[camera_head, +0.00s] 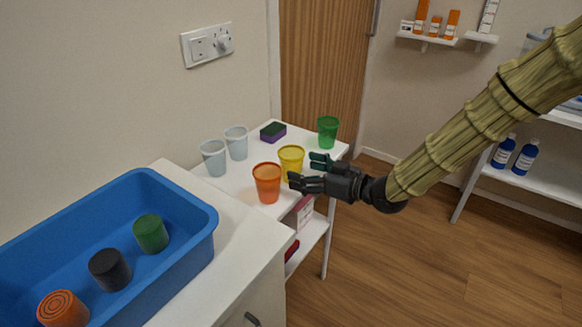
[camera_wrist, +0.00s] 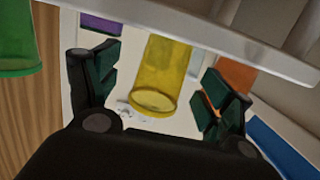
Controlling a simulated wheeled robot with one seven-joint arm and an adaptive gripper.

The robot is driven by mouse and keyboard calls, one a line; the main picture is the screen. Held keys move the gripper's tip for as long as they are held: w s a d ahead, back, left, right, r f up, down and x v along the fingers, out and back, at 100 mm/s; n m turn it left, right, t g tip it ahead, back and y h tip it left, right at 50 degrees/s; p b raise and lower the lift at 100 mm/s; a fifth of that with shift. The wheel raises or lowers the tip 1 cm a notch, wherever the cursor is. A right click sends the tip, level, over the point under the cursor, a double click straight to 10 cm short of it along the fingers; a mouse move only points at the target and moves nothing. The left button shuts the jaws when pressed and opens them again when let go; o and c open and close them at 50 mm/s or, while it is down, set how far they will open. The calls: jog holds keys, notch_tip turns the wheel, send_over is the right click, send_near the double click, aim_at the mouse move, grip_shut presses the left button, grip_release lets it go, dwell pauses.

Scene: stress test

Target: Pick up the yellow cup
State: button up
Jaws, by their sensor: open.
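The yellow cup (camera_head: 291,160) stands upright on the white shelf unit, with the orange cup (camera_head: 267,182) in front of it to the left. My gripper (camera_head: 303,172) is at the right of the yellow cup, its fingers reaching toward it. In the wrist view the yellow cup (camera_wrist: 162,75) lies ahead, between the two spread fingers of my gripper (camera_wrist: 158,90). The gripper is open and holds nothing. In the wrist view the orange cup (camera_wrist: 235,76) is partly hidden behind one finger.
A green cup (camera_head: 328,131), a purple and green sponge (camera_head: 273,131) and two clear cups (camera_head: 214,157) share the white top (camera_head: 240,187). A blue bin (camera_head: 206,221) with several coloured cylinders stands at left. Open floor (camera_head: 400,265) lies at right.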

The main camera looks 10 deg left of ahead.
aim_at(301, 171)
jog(key=x, duration=0.4)
jog(key=shift+s+a+f, duration=0.1)
jog(key=shift+a, duration=0.15)
jog(key=shift+c, duration=0.3)
jog(key=c, duration=0.8)
